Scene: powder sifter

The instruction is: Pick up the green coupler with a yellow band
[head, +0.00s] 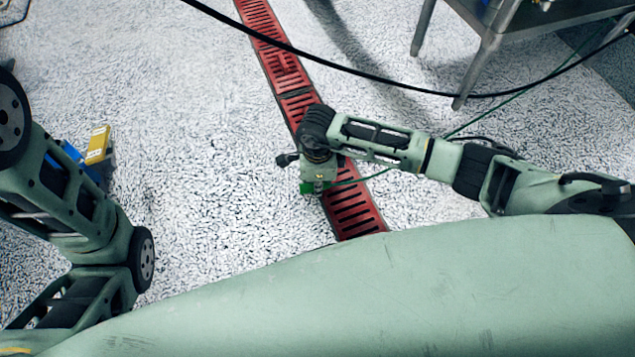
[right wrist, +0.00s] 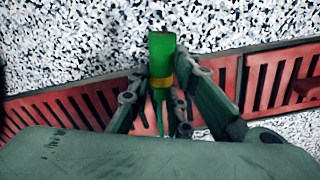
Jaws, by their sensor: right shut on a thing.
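The green coupler with a yellow band (right wrist: 161,55) stands out between the fingers of my right gripper (right wrist: 166,84) in the right wrist view. The fingers are shut on it around its yellow band. In the head view the coupler's green end (head: 307,188) shows just below my right gripper (head: 318,176), above the floor beside the red drain grate. A thin green hose (head: 360,179) runs from it to the right, along my arm. My left arm comes in at the left, but its gripper is not in view.
A red slotted drain grate (head: 283,68) crosses the speckled floor. A black cable (head: 345,69) hangs across the upper part of the head view. A metal table (head: 535,18) with legs stands at the upper right. Yellow (head: 98,143) and blue (head: 82,163) objects lie at the left.

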